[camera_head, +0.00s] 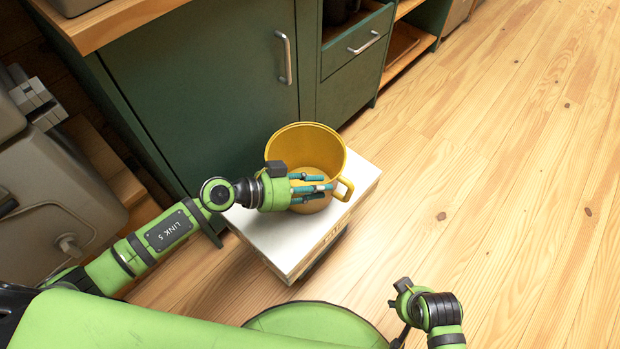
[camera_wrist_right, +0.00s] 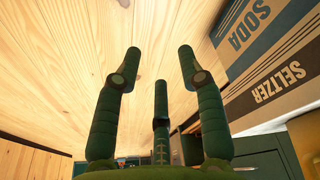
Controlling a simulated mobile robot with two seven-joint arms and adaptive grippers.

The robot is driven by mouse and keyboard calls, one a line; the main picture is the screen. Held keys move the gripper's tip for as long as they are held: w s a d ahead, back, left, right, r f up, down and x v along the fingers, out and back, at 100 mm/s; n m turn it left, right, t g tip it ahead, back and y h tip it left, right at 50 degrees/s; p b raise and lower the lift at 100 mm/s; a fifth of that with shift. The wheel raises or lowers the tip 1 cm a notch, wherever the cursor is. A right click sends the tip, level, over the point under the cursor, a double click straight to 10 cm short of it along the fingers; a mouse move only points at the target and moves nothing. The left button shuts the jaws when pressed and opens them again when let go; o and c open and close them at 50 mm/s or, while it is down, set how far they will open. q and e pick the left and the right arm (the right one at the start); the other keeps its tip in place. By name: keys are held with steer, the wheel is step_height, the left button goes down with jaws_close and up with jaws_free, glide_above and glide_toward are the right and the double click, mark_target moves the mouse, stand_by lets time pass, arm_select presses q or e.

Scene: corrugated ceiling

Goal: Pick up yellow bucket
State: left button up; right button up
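The yellow bucket (camera_head: 320,150) stands upright and open-topped on a white-topped box (camera_head: 355,186) in the head view, its handle loop on the lower right side. My left gripper (camera_head: 312,188) is at the bucket's near left side, its teal fingers pointing right across the near wall. The fingers are apart and look open; I cannot tell whether they touch the bucket. My right gripper (camera_wrist_right: 160,68) has its three fingers spread, open and empty, in the right wrist view. In the head view my right wrist is low at right, away from the bucket.
A green cabinet (camera_head: 200,85) stands close behind the box, with a drawer (camera_head: 352,55) and shelves to its right. A grey machine (camera_head: 45,195) is at the left. The wooden floor (camera_head: 500,150) at right is clear. Cardboard boxes marked SODA and SELTZER (camera_wrist_right: 275,90) show in the wrist view.

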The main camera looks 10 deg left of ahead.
arm_select(q)
jaws_close()
steer(key=shift+r, duration=0.2)
